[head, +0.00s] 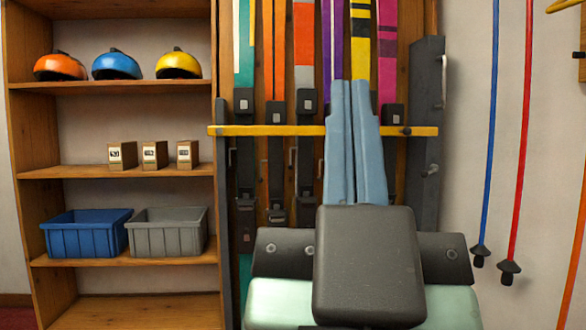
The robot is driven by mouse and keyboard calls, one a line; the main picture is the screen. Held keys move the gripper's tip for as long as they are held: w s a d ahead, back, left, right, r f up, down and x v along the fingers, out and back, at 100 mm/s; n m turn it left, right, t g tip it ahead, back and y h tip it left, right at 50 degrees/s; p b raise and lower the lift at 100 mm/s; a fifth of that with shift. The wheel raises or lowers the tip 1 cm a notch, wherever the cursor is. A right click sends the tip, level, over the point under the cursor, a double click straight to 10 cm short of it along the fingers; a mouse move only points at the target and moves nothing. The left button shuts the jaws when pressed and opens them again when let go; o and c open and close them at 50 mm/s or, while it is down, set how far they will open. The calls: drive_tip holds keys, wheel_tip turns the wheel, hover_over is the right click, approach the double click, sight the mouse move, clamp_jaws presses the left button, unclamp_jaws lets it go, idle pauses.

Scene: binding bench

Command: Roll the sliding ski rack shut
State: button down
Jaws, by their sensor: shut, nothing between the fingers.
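The ski rack holds several upright skis in green, orange, purple, yellow and magenta, with dark bindings. A yellow bar (265,131) crosses in front of them. A dark upright panel (424,100) stands at the rack's right side, with a pale metal handle (443,82) on its right edge. A thin dark post stands at the left side. My gripper (351,86) is shut and empty, its long blue-grey fingers pointing up the picture. In the picture it overlaps the bar and middle skis, left of the panel; contact cannot be told. My gripper's body hides the rack's lower middle.
A wooden shelf unit (120,172) stands at the left with helmets, small boxes, a blue bin (85,238) and a grey bin (167,236). A blue pole (490,120) and a red pole (522,130) hang on the right wall. Bare wall lies between panel and poles.

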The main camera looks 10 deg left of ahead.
wheel_tip(320, 180, up, 19)
drive_tip(key=p, duration=1.6)
drive_tip(key=shift+r+p, duration=0.15)
drive_tip(key=shift+p, duration=0.15)
